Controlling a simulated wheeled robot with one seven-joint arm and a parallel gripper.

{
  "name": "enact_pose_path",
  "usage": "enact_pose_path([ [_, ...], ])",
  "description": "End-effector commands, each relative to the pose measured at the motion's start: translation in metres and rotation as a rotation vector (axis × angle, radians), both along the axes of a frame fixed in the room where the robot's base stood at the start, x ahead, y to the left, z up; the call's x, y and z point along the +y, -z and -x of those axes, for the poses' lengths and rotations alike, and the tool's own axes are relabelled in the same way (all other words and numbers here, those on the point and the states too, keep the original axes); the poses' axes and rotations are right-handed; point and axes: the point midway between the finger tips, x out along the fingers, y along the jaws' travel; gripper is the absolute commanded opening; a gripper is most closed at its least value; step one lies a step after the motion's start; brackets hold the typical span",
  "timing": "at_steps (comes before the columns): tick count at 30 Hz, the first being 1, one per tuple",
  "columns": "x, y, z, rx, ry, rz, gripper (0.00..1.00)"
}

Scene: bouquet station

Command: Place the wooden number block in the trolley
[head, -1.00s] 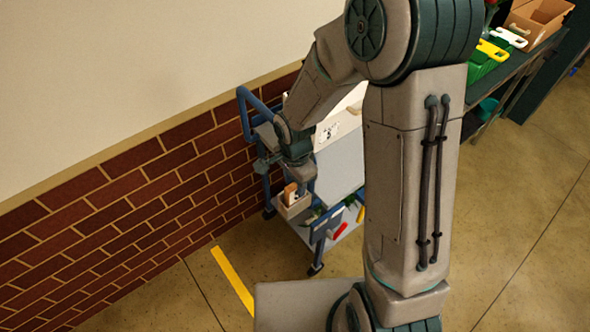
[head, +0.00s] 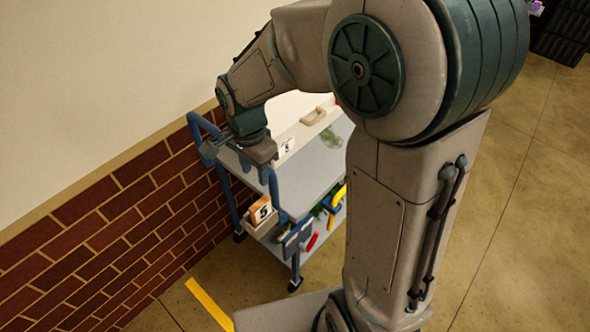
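The wooden number block (head: 262,211), with an orange-brown side and a white face marked 5, stands in a small pale open holder (head: 262,229) at the near end of the trolley. The trolley (head: 318,168) has a blue frame, a pale grey top and a lower shelf. My gripper (head: 264,172) points down over the trolley's near left end, above the block and apart from it. Its fingertips are too small and dark to tell whether they are open. No held object shows.
A pale tray (head: 314,122) with a handle and a card marked 5 lies along the trolley's back. A green translucent item (head: 330,139) lies on the top. Red and yellow tools rest below.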

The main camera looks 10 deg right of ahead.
Motion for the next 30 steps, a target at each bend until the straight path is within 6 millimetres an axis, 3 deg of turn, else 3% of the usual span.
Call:
enact_pose_path([
  [5, -0.027, -0.027, 0.016, -0.062, -0.156, 0.016, 0.39],
  [10, -0.063, -0.058, 0.048, -0.141, -0.408, 0.048, 0.39],
  [16, -0.097, -0.080, 0.090, -0.221, -0.699, 0.099, 0.39],
  [22, -0.113, -0.087, 0.118, -0.272, -0.895, 0.141, 0.39],
  [30, -0.117, -0.088, 0.125, -0.283, -0.957, 0.154, 0.39],
])
